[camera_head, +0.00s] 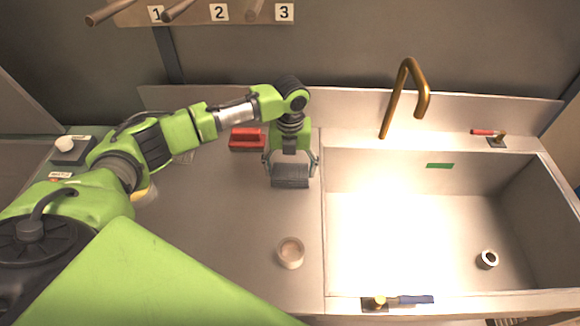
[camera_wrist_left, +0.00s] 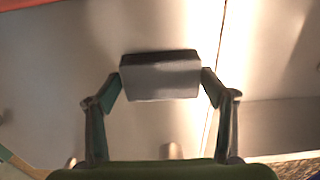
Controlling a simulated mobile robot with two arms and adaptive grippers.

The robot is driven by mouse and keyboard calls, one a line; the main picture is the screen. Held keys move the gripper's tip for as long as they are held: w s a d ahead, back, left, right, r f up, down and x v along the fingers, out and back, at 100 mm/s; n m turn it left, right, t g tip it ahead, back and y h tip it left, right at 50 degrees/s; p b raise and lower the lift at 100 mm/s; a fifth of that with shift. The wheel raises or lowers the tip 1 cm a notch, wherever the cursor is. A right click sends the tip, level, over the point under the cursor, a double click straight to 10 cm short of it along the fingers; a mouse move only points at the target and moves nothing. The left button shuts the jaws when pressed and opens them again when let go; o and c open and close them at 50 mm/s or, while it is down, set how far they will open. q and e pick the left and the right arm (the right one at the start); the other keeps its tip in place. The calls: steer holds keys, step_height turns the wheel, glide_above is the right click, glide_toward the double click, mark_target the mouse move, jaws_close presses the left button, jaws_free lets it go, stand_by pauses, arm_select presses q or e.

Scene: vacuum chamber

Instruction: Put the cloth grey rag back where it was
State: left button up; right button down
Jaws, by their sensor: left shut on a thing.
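The grey rag (camera_wrist_left: 160,76) is a folded, block-like grey piece between the two fingers of my left gripper (camera_wrist_left: 160,80) in the left wrist view. In the head view the rag (camera_head: 290,176) hangs at the fingertips of my left gripper (camera_head: 291,166), over the counter left of the sink. My left gripper is shut on it, with one finger at each end. A dark shadow lies along its far edge; I cannot tell whether it touches the counter. My right gripper is not in view.
A red object (camera_head: 247,139) lies just left of the gripper. A round beige cup (camera_head: 290,252) stands in front on the counter (camera_head: 225,235). The sink (camera_head: 500,215), with a small cup (camera_head: 487,260) in it and a brass faucet (camera_head: 405,92), is at right. Counter between gripper and cup is clear.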

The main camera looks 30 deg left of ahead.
mark_target(290, 170)
arm_select(q)
steer(key=shift+f, duration=0.1)
steer(key=o, duration=1)
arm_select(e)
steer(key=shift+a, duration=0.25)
arm_select(q)
step_height(290, 170, up, 12)
steer(key=b, duration=0.3)
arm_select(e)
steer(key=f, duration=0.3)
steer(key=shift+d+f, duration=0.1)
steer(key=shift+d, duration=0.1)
